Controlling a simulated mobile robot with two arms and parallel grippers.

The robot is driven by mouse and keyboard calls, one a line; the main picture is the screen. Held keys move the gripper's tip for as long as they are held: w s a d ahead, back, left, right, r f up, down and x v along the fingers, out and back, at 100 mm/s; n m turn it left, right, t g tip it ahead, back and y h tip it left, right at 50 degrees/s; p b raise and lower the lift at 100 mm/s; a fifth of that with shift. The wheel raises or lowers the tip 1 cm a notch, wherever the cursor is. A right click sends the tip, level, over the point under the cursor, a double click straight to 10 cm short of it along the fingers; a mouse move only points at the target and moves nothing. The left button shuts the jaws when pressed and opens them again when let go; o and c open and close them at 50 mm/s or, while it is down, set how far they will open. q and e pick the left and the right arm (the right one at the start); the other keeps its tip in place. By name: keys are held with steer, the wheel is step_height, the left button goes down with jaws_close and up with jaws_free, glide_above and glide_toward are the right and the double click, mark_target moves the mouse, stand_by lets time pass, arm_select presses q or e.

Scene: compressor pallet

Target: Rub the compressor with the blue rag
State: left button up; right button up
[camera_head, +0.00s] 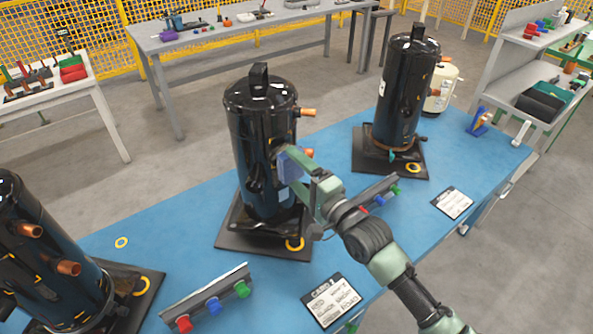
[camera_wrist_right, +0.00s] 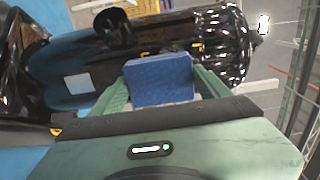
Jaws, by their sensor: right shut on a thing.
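A tall black compressor (camera_head: 262,130) stands upright on a dark base plate (camera_head: 232,232) in the middle of the blue table. My right gripper (camera_head: 293,170) is shut on the blue rag (camera_head: 287,163), at the right side of this compressor. In the right wrist view the blue rag (camera_wrist_right: 160,80) sits between the green fingers, in front of the black compressor body (camera_wrist_right: 150,48). The rag looks against or very close to the compressor; contact cannot be told for sure. My left gripper is not in view.
Another black compressor (camera_head: 403,90) stands at the back right and one (camera_head: 35,255) at the front left. Racks with coloured knobs (camera_head: 212,300) and clipboards (camera_head: 332,299) lie along the near edge of the blue table (camera_head: 190,222). A cream tank (camera_head: 441,88) stands behind.

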steer(key=shift+b+x, duration=0.3)
steer(key=shift+x, duration=0.7)
steer(key=shift+r, duration=0.1)
step_height(320, 180, up, 4)
steer(key=p, duration=0.4)
steer(key=shift+s, duration=0.1)
steer(key=shift+f+b, duration=1.4)
steer(key=shift+f, duration=0.7)
